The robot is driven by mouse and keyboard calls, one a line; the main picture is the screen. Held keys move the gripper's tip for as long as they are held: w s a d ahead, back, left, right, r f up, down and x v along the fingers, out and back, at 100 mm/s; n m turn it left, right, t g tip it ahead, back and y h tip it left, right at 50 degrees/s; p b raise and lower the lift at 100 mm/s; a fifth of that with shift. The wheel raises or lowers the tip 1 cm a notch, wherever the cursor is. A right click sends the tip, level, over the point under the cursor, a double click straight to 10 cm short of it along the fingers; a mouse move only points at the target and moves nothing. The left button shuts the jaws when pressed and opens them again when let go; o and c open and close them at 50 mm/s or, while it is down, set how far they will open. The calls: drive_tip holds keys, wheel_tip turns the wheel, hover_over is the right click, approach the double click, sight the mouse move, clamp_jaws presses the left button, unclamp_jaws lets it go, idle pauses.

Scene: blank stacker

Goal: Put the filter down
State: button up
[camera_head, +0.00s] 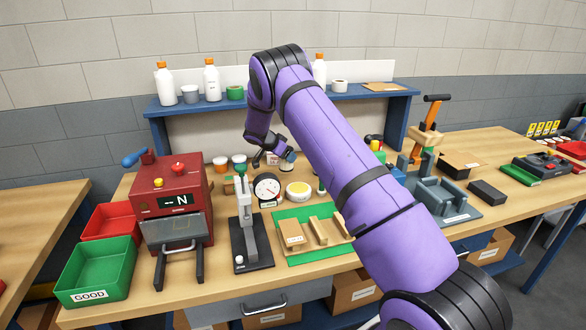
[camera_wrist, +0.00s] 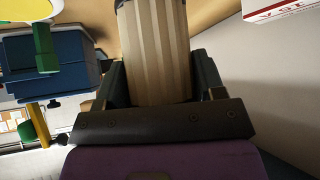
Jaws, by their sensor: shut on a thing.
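The filter (camera_wrist: 153,45) is a beige pleated cylinder with a dark end cap at the top of the wrist view. My gripper (camera_wrist: 156,82) is shut on it, with one dark finger on each side. In the head view my gripper (camera_head: 276,157) hangs low over the back of the bench, below the blue shelf. A small pale round thing (camera_head: 288,163) shows at its fingertips, which looks like the filter's end. The filter's far end and whether it touches anything cannot be told.
A dial gauge (camera_head: 267,187) and a yellow-topped round part (camera_head: 298,190) stand just in front of my gripper. A green mat (camera_head: 287,258) with wooden blocks lies nearer. A red tester (camera_head: 173,197) and a green GOOD bin (camera_head: 97,272) stand left. Bottles line the blue shelf (camera_head: 190,105).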

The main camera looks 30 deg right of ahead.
sight(288, 164)
drive_tip(key=shift+s+d+f, duration=0.15)
drive_tip(key=shift+d+f, duration=0.25)
drive_tip(key=shift+f, duration=0.2)
wheel_tip(288, 164, down, 3)
drive_tip(key=shift+d, duration=0.1)
drive_tip(key=shift+f, duration=0.25)
drive_tip(key=shift+f, duration=0.15)
drive_tip(key=o, duration=0.9)
